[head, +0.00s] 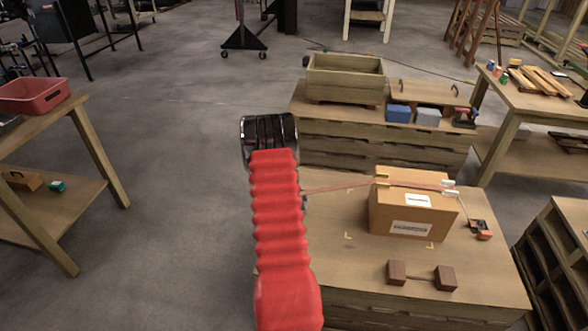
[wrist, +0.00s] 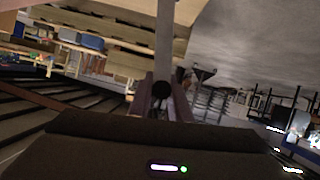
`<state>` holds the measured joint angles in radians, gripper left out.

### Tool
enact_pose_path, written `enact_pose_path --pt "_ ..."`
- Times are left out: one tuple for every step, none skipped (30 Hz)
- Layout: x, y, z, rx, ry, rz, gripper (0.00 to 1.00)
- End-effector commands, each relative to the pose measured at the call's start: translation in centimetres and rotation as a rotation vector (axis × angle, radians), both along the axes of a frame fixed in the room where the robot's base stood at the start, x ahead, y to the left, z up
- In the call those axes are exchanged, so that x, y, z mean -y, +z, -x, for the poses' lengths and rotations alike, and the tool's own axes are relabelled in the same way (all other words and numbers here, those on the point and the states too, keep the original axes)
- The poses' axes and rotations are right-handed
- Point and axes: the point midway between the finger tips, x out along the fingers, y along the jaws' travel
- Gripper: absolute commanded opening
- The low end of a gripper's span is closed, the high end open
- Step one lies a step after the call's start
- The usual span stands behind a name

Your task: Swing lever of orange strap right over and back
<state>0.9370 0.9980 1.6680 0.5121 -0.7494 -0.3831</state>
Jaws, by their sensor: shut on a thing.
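A cardboard box (head: 410,213) stands on the wooden bench top. A thin orange-red strap (head: 335,189) runs from behind my arm across the box and down its right side. A small dark and red-orange buckle piece (head: 481,229) lies at the strap's right end. In the wrist view my gripper (wrist: 164,100) is shut on a narrow part with a dark round end (wrist: 162,88), seemingly the strap's lever. A pale grey bar (wrist: 165,45) rises above the jaws. In the head view my red-sleeved arm hides the gripper and the strap's left end.
Two brown blocks joined by a rod (head: 421,275) lie at the bench front. Behind, a low crate stack carries a wooden box (head: 345,80) and blue and grey bins (head: 398,113).

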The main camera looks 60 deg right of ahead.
Motion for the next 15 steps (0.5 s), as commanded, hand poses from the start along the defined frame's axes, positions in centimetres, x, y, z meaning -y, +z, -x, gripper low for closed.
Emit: enact_pose_path --pt "0.0 0.0 -0.6 0.005 -0.001 0.004 0.00" --pt "-0.1 -0.1 -0.8 0.004 -0.002 0.003 0.00" --pt "-0.2 -0.2 -1.1 0.005 -0.003 0.003 0.00" --pt "-0.2 -0.3 -1.3 0.005 -0.005 0.003 0.00" --pt "-0.3 -0.4 -1.7 -0.012 -0.006 0.009 0.00" --pt "-0.4 -0.6 -2.0 -0.039 -0.007 0.018 0.00" --pt "-0.6 -0.8 -2.3 -0.059 -0.007 0.024 0.00" --pt "-0.6 -0.9 -2.6 -0.078 -0.007 0.029 0.00" --pt "-0.8 -1.1 -3.0 -0.103 -0.006 0.037 0.00" --pt "-0.9 -1.2 -3.3 -0.122 -0.006 0.043 0.00" --pt "-1.0 -1.4 -3.5 -0.131 -0.006 0.045 0.00" --pt "-1.1 -1.6 -3.9 -0.129 -0.006 0.044 0.00" --pt "-1.3 -1.8 -4.2 -0.129 -0.005 0.044 0.00" --pt "-1.4 -2.0 -4.5 -0.129 -0.003 0.044 0.00" --pt "-1.6 -2.2 -4.9 -0.130 -0.002 0.044 0.00"
